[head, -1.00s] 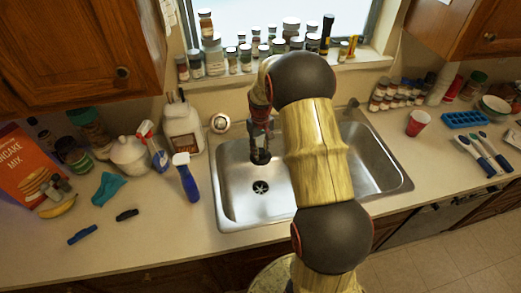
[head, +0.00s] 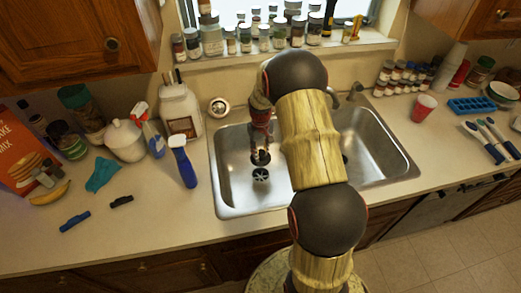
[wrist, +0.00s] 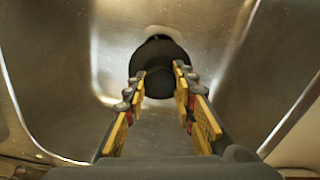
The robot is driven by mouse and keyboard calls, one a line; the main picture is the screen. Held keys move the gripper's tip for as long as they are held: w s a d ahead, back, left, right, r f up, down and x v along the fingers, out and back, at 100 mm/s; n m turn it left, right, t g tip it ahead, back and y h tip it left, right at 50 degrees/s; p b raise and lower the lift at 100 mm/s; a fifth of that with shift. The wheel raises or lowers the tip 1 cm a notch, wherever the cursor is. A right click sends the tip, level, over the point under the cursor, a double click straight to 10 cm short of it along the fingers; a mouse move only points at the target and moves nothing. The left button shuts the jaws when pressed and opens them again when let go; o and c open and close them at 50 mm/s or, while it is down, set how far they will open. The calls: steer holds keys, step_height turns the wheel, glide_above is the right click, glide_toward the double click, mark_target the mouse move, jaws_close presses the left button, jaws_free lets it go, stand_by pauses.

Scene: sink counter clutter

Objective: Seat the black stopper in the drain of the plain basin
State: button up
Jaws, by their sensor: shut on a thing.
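The black stopper (head: 260,158) is held over the left basin (head: 232,190) of the steel sink. It also shows in the wrist view (wrist: 160,72), dark and round between the fingertips. My gripper (head: 262,146) is shut on it and points down. The left basin's drain (head: 260,176), a dark hole with light crossbars, shows just in front of the stopper in the head view. In the wrist view the stopper covers most of the drain, with a dark edge beyond it. The stopper looks raised above the basin floor; the exact gap cannot be told.
The right basin (head: 382,160) is partly hidden behind my arm. A round metal strainer (head: 219,107) lies behind the sink. A red cup (head: 424,107) stands to the right.

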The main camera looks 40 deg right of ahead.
step_height(320, 180, down, 9)
steer(key=b, duration=0.4)
steer(key=shift+f+b, duration=1)
steer(key=shift+f, duration=0.55)
stand_by(0.7)
steer(key=o, duration=1.2)
step_height(320, 180, up, 12)
steer(key=shift+f, duration=0.1)
stand_by(0.4)
